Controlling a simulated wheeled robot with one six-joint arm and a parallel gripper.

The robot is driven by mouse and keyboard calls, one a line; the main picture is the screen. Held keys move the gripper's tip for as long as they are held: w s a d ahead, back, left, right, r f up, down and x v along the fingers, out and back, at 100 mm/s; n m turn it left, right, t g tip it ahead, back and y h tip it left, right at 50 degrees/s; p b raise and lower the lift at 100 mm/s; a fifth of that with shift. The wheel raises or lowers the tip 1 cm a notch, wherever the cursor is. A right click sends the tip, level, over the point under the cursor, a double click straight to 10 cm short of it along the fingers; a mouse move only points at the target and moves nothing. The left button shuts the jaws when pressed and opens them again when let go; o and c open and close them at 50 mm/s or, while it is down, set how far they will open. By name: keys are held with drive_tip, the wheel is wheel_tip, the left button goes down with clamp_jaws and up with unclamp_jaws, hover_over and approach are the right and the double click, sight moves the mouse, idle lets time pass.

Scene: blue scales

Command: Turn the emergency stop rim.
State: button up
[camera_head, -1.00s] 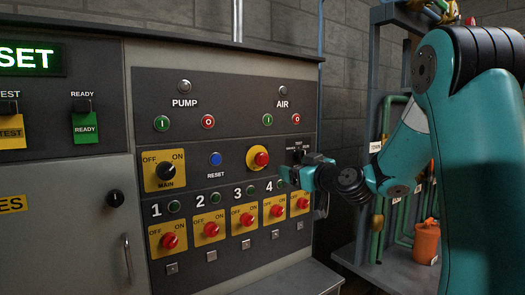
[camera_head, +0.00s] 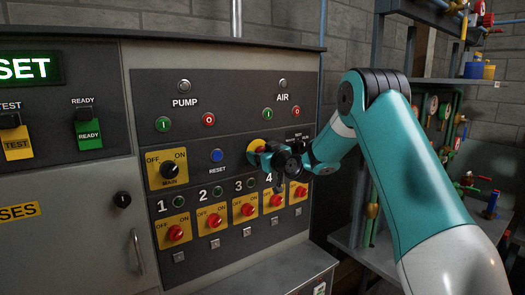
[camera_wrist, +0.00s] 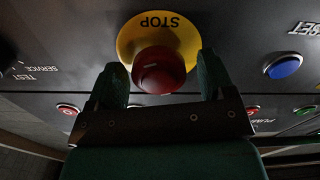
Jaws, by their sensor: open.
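The emergency stop is a red mushroom button (camera_wrist: 158,72) on a round yellow plate (camera_wrist: 130,40) marked STOP, seen upside down in the wrist view. In the head view only part of its yellow plate (camera_head: 255,144) shows, and my gripper hides most of the rest. My gripper (camera_wrist: 160,78) is open, with one teal finger on each side of the red button. I cannot tell whether the fingers touch its rim. In the head view my gripper (camera_head: 262,156) is close against the panel at the stop button.
A blue RESET button (camera_head: 216,156) is left of the stop. A TEST/SERVICE selector (camera_wrist: 20,72) is on its other side. Numbered red rotary switches (camera_head: 248,209) on yellow plates sit below, near my wrist. PUMP and AIR buttons (camera_head: 267,114) are above.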

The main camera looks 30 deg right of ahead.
drive_tip(key=c, duration=0.9)
drive_tip(key=shift+c, duration=0.2)
drive_tip(key=shift+f+m+b, duration=0.1)
drive_tip(key=shift+m+b, duration=0.2)
drive_tip(key=shift+b, duration=0.1)
drive_tip(key=m+b, duration=0.2)
drive_tip(key=shift+m, duration=0.3)
drive_tip(key=shift+d+m+b, duration=0.1)
drive_tip(key=shift+m+b, duration=0.9)
drive_tip(key=shift+m, duration=1)
